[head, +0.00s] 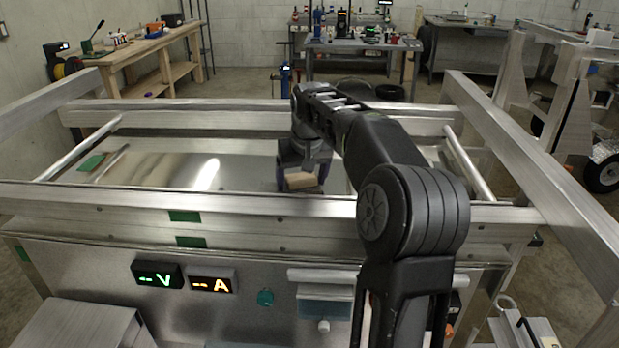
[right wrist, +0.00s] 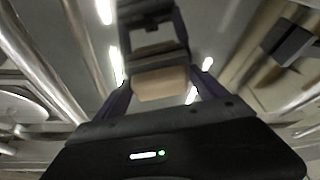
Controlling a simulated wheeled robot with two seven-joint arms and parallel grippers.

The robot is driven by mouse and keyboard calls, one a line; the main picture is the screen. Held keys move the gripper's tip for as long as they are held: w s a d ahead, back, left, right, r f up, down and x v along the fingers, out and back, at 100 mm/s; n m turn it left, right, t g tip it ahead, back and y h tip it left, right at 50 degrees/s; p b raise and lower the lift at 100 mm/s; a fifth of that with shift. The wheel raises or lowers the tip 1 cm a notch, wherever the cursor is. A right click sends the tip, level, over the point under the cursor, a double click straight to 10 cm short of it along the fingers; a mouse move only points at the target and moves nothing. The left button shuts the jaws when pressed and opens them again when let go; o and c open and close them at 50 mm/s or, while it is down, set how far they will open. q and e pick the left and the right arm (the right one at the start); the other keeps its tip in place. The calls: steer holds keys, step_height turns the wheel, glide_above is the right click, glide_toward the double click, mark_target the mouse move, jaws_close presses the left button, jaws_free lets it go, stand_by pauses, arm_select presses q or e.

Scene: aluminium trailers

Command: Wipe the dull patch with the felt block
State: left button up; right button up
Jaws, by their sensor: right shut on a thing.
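The felt block (head: 300,180) is tan and sits between the fingers of my right gripper (head: 303,186), which is shut on it. The block (right wrist: 160,83) also shows in the right wrist view between the two fingers of the gripper (right wrist: 158,88). The gripper is over the right part of the shiny metal panel (head: 235,172) inside the trailer frame. Whether the block touches the panel I cannot tell. A brownish, duller area (head: 150,168) shows on the panel's left part, left of the gripper. My left gripper is not in view.
Frame rails surround the panel; the front rail (head: 130,198) and a right tube (head: 468,165) stand above it. A green piece (head: 91,162) lies at the panel's left end. Two displays (head: 185,277) are on the front face. Workbenches (head: 150,58) stand behind.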

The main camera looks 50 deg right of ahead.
mark_target(262, 187)
steer(key=shift+w+a+f, duration=0.1)
steer(key=shift+w+a, duration=0.5)
steer(key=shift+w, duration=0.05)
steer(key=shift+w+a+p, duration=0.45)
steer(key=shift+w+a, duration=0.2)
steer(key=shift+w, duration=0.15)
steer(key=shift+w+a+p, duration=0.45)
steer(key=shift+w+a, duration=0.15)
steer(key=shift+w, duration=0.2)
steer(key=shift+w+a+r+p, duration=0.2)
steer(key=shift+w+a+p, duration=0.55)
steer(key=shift+w, duration=0.3)
steer(key=shift+w+a+f, duration=0.1)
steer(key=shift+w+a, duration=0.35)
steer(key=shift+w, duration=0.05)
steer(key=shift+s+f, duration=0.1)
steer(key=shift+f, duration=0.1)
